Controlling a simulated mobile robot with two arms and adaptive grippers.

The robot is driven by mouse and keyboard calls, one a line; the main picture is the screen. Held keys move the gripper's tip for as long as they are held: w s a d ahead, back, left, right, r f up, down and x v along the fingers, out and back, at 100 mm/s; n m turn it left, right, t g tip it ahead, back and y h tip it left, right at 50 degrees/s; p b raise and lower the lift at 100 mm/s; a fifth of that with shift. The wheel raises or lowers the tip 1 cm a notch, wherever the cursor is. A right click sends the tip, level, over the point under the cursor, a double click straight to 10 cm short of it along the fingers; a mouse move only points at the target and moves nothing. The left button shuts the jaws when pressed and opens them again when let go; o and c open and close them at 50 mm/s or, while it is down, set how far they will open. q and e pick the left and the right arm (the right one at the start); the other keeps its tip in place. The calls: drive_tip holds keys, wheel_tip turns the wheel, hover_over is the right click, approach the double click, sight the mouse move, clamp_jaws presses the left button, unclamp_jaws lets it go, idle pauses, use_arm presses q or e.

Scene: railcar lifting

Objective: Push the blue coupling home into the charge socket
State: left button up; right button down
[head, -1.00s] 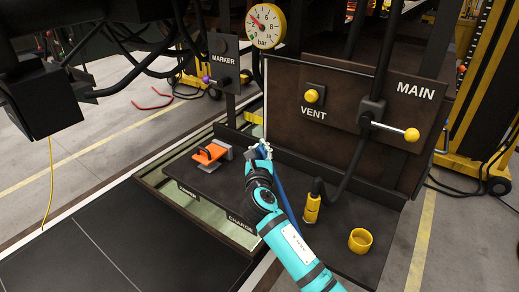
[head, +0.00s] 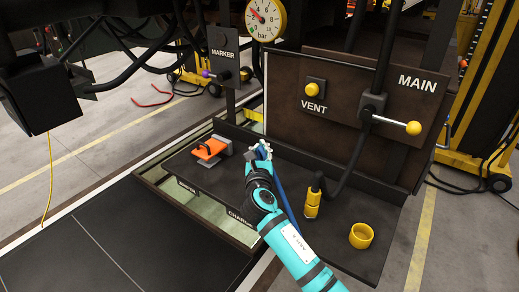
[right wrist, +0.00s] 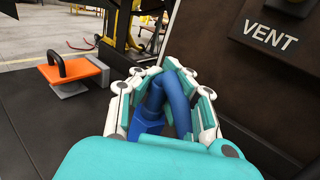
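My right gripper (head: 262,150) is over the dark shelf in the head view, right of the orange clamp. In the right wrist view its white and teal fingers (right wrist: 172,68) close around the blue coupling (right wrist: 152,108). The coupling's bent blue body shows between the fingers; its lower end is hidden behind my gripper's palm. In the head view a blue hose (head: 284,200) runs down beside my right arm. The "CHARGE" label is on the shelf's front edge, partly beside my arm; I cannot make out the charge socket. My left gripper is not in view.
An orange-handled block (head: 210,148) sits left on the shelf (head: 335,225). A yellow-ended black hose (head: 312,203) and a yellow cup (head: 361,235) stand to the right. The panel with the yellow VENT knob (head: 312,90) and MAIN lever (head: 413,128) rises behind.

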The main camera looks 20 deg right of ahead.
drive_tip(key=shift+f+b, duration=0.45)
drive_tip(key=shift+f, duration=0.4)
drive_tip(key=c, duration=1.4)
unclamp_jaws()
drive_tip(key=shift+s, duration=0.1)
drive_tip(key=v, duration=1.2)
drive_tip(key=shift+d, duration=0.1)
